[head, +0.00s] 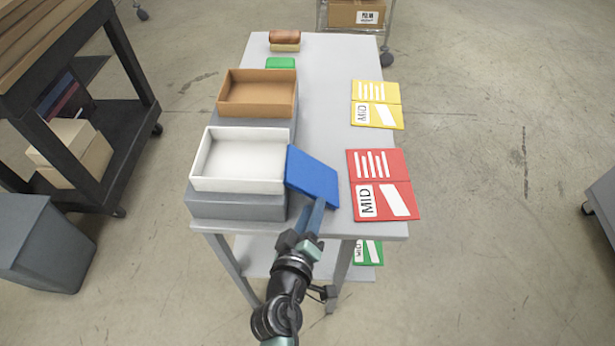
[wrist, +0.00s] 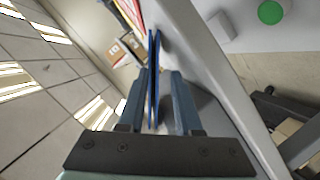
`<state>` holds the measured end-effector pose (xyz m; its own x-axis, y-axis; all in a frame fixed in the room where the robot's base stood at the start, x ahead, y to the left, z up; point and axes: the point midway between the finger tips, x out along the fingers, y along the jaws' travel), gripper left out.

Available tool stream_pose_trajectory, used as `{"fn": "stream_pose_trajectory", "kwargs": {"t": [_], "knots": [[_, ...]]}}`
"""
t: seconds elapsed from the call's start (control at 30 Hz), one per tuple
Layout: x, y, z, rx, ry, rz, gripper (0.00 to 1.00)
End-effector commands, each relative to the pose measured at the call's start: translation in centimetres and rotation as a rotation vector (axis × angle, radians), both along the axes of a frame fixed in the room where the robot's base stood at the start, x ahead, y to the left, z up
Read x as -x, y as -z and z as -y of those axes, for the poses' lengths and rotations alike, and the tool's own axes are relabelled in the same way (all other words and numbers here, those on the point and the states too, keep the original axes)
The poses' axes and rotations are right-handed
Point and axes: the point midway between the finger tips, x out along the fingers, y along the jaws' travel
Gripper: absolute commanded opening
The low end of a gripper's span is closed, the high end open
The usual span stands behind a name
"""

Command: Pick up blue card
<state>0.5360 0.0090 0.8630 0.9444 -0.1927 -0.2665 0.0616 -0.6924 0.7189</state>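The blue card (head: 314,180) is tilted beside the right edge of the white tray (head: 240,184), near the table's front. In the wrist view the blue card (wrist: 153,75) is nearly edge-on, as a thin dark blue strip between my fingers. My gripper (head: 315,214) reaches it from the front; its fingers also show in the wrist view (wrist: 158,85). They are apart, one on each side of the card. A gap shows between the card and the right finger; the left finger is closer. Whether the left finger touches the card I cannot tell.
A brown tray (head: 257,112) stands behind the white one, both on grey blocks. Red (head: 382,183) and yellow (head: 377,104) cards lie along the table's right side. A green block (head: 280,63) is farther back. The middle of the table (head: 325,110) is clear.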

Motion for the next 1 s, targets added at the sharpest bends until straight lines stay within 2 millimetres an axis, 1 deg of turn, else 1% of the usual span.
{"fn": "stream_pose_trajectory", "kwargs": {"t": [0.17,0.33,0.4,0.5,0.6,0.8,0.87,0.9,1.0], "knots": [[-1.1,0.1,0.3,-0.001,0.001,0.001,0.33],[-3.4,0.3,0.8,0.000,0.002,0.002,0.33],[-4.2,0.7,0.9,0.001,0.001,0.002,0.33],[-5.0,1.0,1.1,0.000,0.001,0.001,0.33],[-5.3,1.1,1.2,-0.001,0.001,0.001,0.33],[-5.2,1.1,1.2,-0.001,0.001,0.001,0.33],[-5.2,1.1,1.2,-0.001,0.001,0.001,0.22],[-5.2,1.1,1.2,-0.001,0.001,0.001,0.15],[-5.2,1.1,1.2,-0.001,0.000,0.000,0.00]]}}
